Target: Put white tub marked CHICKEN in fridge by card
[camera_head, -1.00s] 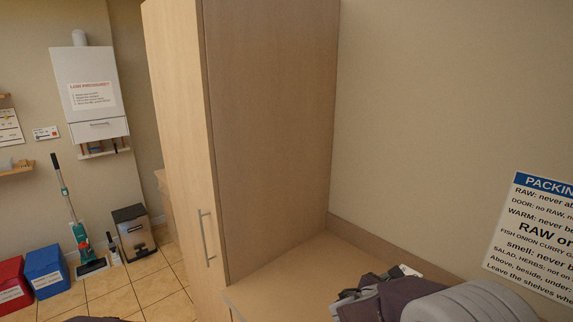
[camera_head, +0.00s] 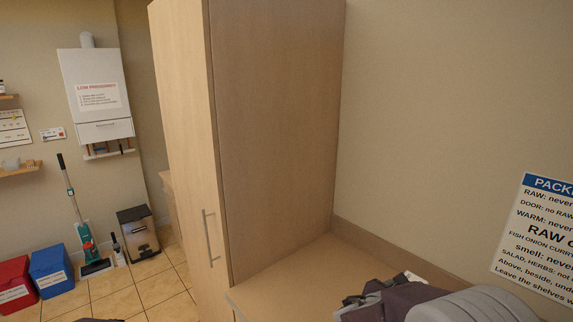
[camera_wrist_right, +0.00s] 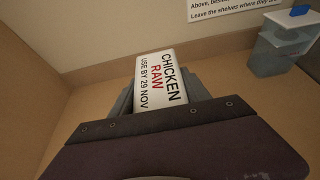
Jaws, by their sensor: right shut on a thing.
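The white tub (camera_wrist_right: 160,80) has a label reading CHICKEN, RAW, USE BY 29 NOV in the right wrist view. My right gripper (camera_wrist_right: 158,100) is shut on it. In the head view my right gripper (camera_head: 378,296) is at the bottom right over the counter, with only a small white bit of the tub showing past it. The card (camera_head: 540,235) hangs on the wall at the right, headed PACKING with lines on RAW, DOOR and WARM; its right side is cut off. No fridge can be made out. My left gripper is not in view.
A tall wooden cabinet (camera_head: 275,130) with a bar handle stands left of the counter (camera_head: 300,268). Red (camera_head: 15,285) and blue (camera_head: 48,270) bins and a pedal bin (camera_head: 138,235) are on the floor.

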